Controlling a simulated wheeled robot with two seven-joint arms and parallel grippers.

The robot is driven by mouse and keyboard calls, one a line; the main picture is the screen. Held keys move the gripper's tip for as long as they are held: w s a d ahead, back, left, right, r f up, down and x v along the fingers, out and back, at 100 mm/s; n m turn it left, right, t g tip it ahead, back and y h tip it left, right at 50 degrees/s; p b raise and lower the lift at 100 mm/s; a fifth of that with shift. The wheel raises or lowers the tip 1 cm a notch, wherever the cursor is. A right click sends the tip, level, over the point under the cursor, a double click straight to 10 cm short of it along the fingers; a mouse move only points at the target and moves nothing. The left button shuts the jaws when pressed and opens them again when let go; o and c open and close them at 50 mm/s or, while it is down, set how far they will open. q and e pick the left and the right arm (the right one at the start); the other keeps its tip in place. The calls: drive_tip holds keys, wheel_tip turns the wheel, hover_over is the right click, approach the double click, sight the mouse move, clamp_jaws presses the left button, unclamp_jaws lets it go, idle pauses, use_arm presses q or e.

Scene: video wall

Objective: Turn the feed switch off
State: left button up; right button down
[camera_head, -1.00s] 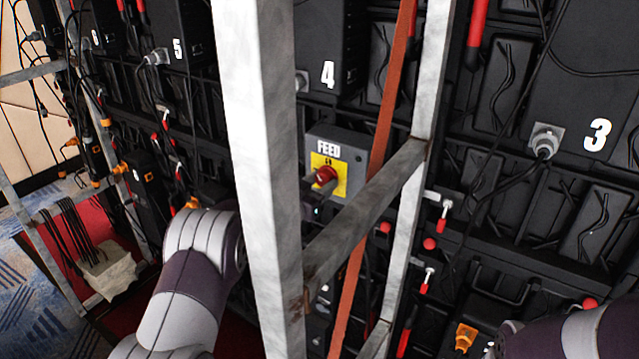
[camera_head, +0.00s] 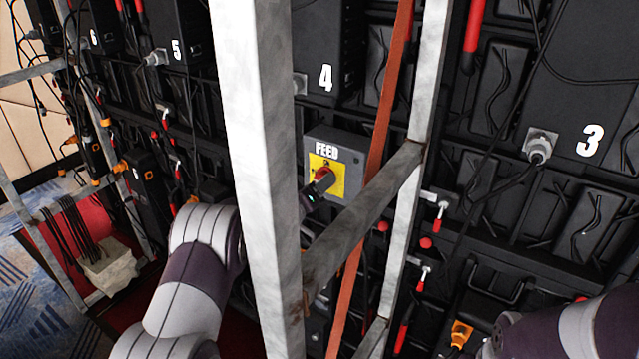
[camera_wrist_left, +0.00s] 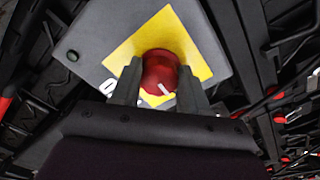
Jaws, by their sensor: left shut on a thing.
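The feed switch is a grey box (camera_head: 348,149) marked FEED with a yellow plate (camera_head: 338,185) and a red knob (camera_head: 321,173), seen in the head view just right of the thick white post. My left gripper (camera_head: 323,184) reaches it from behind the post. In the left wrist view the gripper (camera_wrist_left: 158,82) has its two fingers on either side of the red knob (camera_wrist_left: 160,70), shut on it. A white mark on the knob points slantwise. The fingers hide part of the plate's lettering. My right arm shows at the lower right, but its gripper is not in view.
A thick white metal post (camera_head: 258,150) and a slanting grey brace (camera_head: 365,215) stand in front of the switch. An orange strap (camera_head: 383,120) hangs close to its right. Black panels with cables and red-handled latches fill the background.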

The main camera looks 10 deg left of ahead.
use_arm(q)
drive_tip(key=shift+n, duration=0.5)
drive_tip(key=o, duration=1.1)
drive_tip(key=shift+c, duration=0.2)
drive_tip(key=b+v, duration=0.2)
drive_tip(key=v, duration=1)
drive_tip(key=shift+s+b, duration=0.35)
drive_tip(key=shift+b, duration=0.05)
drive_tip(key=shift+a, duration=0.15)
